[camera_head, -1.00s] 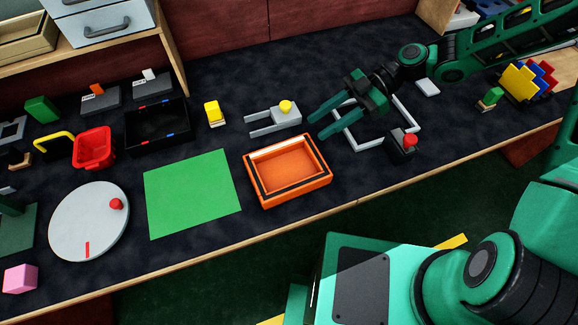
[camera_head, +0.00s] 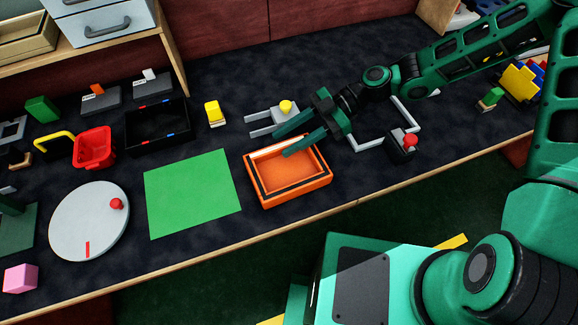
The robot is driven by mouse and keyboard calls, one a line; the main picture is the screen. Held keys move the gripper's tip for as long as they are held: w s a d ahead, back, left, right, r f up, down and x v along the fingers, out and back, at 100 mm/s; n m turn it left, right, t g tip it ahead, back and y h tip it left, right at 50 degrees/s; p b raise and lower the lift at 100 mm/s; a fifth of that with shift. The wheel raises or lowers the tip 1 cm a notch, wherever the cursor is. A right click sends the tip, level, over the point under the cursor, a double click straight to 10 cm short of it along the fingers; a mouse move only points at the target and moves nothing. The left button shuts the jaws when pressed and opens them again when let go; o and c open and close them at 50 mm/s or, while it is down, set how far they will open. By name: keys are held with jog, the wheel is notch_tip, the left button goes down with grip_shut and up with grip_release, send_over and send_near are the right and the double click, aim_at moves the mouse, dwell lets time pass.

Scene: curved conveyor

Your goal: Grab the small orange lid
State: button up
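An orange rectangular box-like piece (camera_head: 262,197) lies near the table's front edge, right of the green mat. It has a raised rim, a dark band and a lighter orange recess. I cannot tell whether a separate small lid sits on it or in it. My gripper (camera_head: 281,144) is open, with its two green fingers pointing left. The fingers are over the far part of the orange piece and hide some of its far rim. I see nothing between the fingers, and I cannot tell whether they touch the piece.
A grey fork-shaped fixture with a yellow knob (camera_head: 286,106) stands just behind the fingers. A dark block with a red knob (camera_head: 409,141) and a grey frame (camera_head: 368,145) are to the right. A flat green mat (camera_head: 192,194) lies left.

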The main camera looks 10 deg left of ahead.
jog(key=shift+s+a+f, duration=0.25)
jog(key=shift+s+a, duration=0.1)
jog(key=shift+a, duration=0.2)
jog(key=shift+c, duration=0.6)
grip_shut()
